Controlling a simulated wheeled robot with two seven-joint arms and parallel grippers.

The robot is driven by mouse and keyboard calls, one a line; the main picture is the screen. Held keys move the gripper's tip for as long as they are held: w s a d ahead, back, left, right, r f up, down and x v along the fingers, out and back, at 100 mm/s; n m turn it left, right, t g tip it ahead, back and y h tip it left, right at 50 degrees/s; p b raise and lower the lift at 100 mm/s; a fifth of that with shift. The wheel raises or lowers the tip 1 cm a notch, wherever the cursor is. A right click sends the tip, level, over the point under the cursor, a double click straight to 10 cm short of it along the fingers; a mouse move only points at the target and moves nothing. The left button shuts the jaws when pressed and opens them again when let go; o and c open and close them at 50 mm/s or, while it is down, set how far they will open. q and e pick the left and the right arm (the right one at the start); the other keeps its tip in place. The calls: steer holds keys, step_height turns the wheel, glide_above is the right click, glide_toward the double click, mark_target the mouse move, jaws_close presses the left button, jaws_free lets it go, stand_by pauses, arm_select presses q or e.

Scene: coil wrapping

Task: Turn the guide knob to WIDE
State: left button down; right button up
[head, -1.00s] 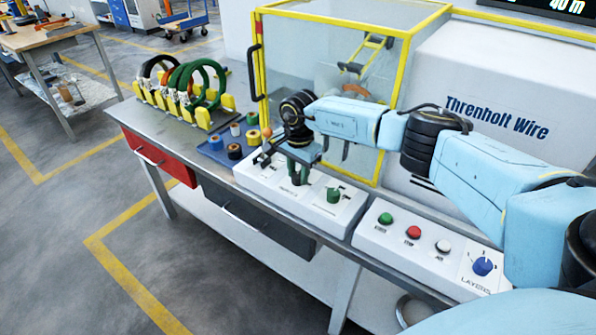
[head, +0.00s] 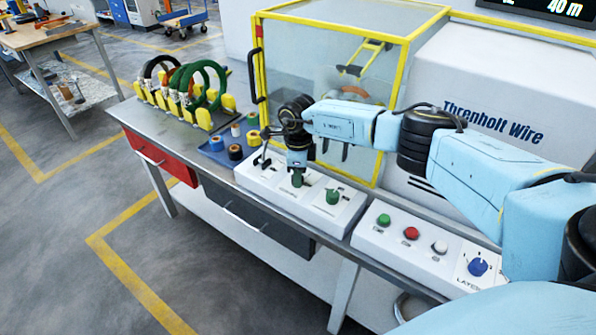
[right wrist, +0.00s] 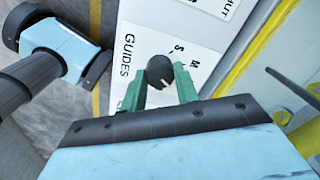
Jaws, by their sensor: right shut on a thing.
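The guide knob (right wrist: 160,70) is black with a white pointer mark. It stands on a white panel (right wrist: 135,35) with the printed word GUIDES and the letters S and M beside it. No WIDE label is readable. My right gripper (right wrist: 158,84) has its green fingers on both sides of the knob and is shut on it. In the head view, my right gripper (head: 298,180) points down at the left control box (head: 262,182) and hides the knob. The pointer's setting cannot be read for sure. My left gripper is not in the head view.
A green knob (head: 333,196) stands just right of my gripper and a dark lever (head: 262,160) just left. A button box (head: 400,250) with a blue knob (head: 478,267) is further right. A blue tray (head: 214,152) of tape rolls and a yellow-framed guard (head: 382,110) are close by.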

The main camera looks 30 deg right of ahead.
steer(key=m+p, duration=0.1)
steer(key=m, duration=0.3)
steer(key=shift+r+m, duration=0.1)
steer(key=shift+m, duration=0.3)
steer(key=shift+m+p, duration=0.95)
steer(key=shift+m, duration=1.55)
steer(key=o, duration=1)
step_height(320, 180, up, 13)
steer(key=shift+a+r+p, duration=0.15)
steer(key=shift+p, duration=0.35)
